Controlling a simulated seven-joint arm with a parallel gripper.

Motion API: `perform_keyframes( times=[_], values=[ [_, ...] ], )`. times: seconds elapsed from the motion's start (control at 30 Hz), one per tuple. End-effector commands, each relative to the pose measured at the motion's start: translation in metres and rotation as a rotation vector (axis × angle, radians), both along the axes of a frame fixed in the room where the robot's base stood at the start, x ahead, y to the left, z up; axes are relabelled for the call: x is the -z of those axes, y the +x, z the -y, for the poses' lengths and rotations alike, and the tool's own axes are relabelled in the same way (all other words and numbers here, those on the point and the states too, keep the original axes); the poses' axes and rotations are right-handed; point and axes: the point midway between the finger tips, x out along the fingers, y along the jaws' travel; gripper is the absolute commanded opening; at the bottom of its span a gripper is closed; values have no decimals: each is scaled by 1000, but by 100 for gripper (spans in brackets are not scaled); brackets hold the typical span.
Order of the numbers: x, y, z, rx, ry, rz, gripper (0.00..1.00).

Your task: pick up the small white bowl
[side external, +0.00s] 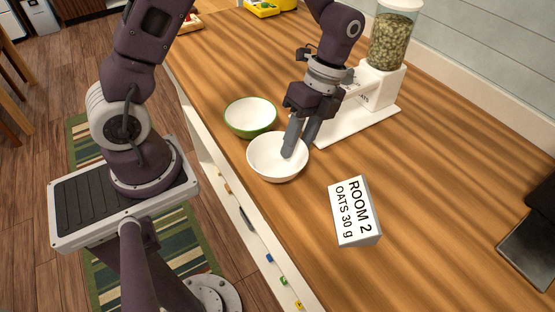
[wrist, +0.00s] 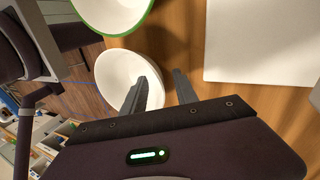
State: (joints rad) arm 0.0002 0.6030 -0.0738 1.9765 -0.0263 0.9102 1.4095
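The small white bowl (side external: 264,158) stands upright on the wooden counter, near its left edge. It also shows in the wrist view (wrist: 113,72), partly covered by a finger. My gripper (side external: 298,149) points down at the bowl's right side with its fingers apart. In the wrist view my gripper (wrist: 159,77) has one finger over the inside of the bowl and the other outside its right rim. The rim lies between the fingers; I cannot tell whether either touches it. The bowl looks empty.
A green bowl with a white inside (side external: 250,116) stands close behind the white bowl. A dispenser (side external: 385,75) on a white base is behind my gripper. A white box labelled "ROOM 2 OATS 30 g" (side external: 354,211) stands in front to the right. The counter's right side is mostly clear.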

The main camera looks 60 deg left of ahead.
Motion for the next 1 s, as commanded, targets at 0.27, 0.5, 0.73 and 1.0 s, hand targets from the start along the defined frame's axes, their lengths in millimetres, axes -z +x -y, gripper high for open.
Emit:
perform_keyframes(
  times=[0.27,0.5,0.73,1.0],
  values=[
    [0,0,0,-1,0,1,14],
    [0,0,0,-1,0,1,0],
    [0,0,0,-1,1,2,0],
    [0,1,0,-2,0,2,0]
  ],
)
